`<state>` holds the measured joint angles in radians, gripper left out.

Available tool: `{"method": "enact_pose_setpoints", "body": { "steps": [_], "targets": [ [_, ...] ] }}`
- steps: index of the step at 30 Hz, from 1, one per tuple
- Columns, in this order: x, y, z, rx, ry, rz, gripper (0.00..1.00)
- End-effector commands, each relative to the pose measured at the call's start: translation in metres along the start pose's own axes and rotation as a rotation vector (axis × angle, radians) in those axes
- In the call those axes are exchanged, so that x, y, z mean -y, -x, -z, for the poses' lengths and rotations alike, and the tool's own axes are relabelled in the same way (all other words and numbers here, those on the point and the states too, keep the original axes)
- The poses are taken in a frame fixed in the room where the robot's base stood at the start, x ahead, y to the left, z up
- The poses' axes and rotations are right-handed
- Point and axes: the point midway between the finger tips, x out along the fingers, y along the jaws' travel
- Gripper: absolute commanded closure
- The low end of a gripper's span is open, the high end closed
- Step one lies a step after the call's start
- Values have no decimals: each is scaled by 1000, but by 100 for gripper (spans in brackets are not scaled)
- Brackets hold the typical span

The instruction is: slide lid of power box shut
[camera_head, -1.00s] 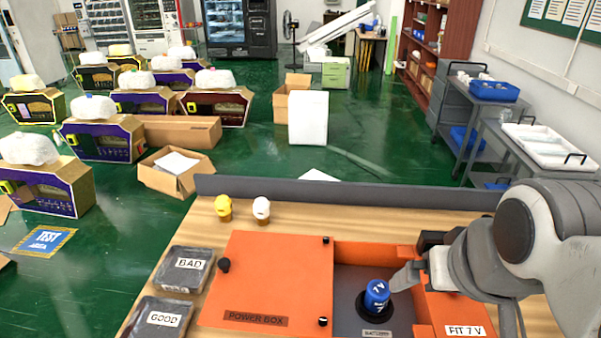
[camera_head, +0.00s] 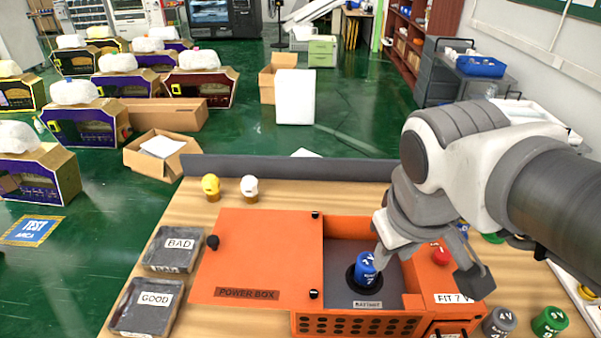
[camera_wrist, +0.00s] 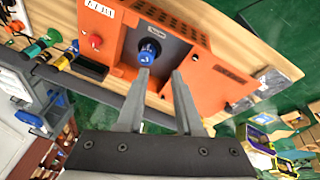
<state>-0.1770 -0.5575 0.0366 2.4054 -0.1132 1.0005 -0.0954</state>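The orange power box (camera_head: 358,323) stands on the wooden table. Its flat orange lid (camera_head: 265,262) lies to the left, with a black knob (camera_head: 212,242) at its left edge, and the grey compartment (camera_head: 345,238) is uncovered. A blue battery (camera_head: 366,264) stands upright in a black round socket inside; it also shows in the wrist view (camera_wrist: 147,54). My gripper (camera_wrist: 161,74) is open and empty, with a gap between its fingers. In the wrist view one fingertip overlaps the battery's near edge; whether they touch I cannot tell.
BAD (camera_head: 175,250) and GOOD (camera_head: 148,305) trays lie left of the lid. Yellow (camera_head: 211,187) and white (camera_head: 249,188) bulb-like items stand behind it. Grey (camera_head: 499,322) and green (camera_head: 550,320) batteries stand at the right.

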Motion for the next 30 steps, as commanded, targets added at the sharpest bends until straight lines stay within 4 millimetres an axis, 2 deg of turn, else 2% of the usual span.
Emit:
{"method": "enact_pose_setpoints", "body": {
  "steps": [1, 5, 6, 14, 21, 25, 30],
  "targets": [
    [12, -14, 4, 53, 112, -3, 76],
    [37, -34, 16, 171, 388, -31, 99],
    [46, -40, 19, 206, 474, -41, 100],
    [112, -80, 38, 408, 1024, -136, 100],
    [189, -115, 44, 562, 1493, -265, 100],
    [222, -127, 42, 616, 1666, -329, 100],
    [243, -134, 39, 649, 1772, -376, 100]
  ]
}}
